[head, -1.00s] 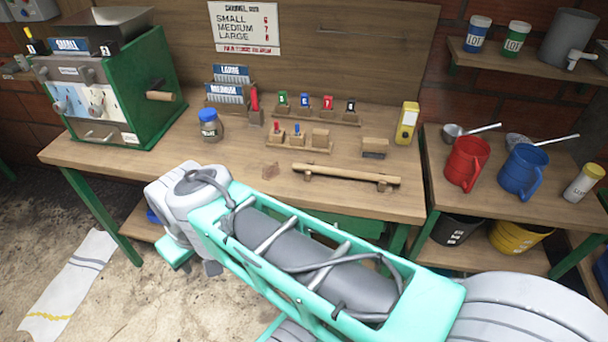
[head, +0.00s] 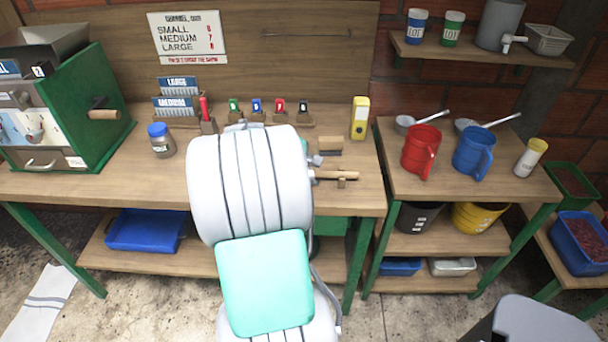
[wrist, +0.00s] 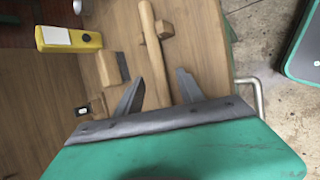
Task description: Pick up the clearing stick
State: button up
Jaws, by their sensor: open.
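The clearing stick, a slim pale wooden rod, lies on small wooden rests on the bench. In the head view only its right end (head: 338,175) shows; my arm hides the rest. In the wrist view the stick (wrist: 151,45) runs lengthwise between the two grey fingers of my gripper (wrist: 158,88). The fingers are open, one on each side of the stick, with gaps to it. I cannot tell how high they are above the bench. In the head view my arm mostly hides the gripper.
A brush-like wooden block (head: 329,146) and a yellow device (head: 360,118) sit close to the stick. Small coloured tags (head: 256,107) stand behind my arm. A jar (head: 161,140) stands left. Red (head: 421,150) and blue (head: 472,152) jugs stand on the right table.

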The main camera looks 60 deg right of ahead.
jog(key=shift+x, duration=1.15)
jog(key=shift+w, duration=0.1)
jog(key=shift+c, duration=0.6)
grip_shut()
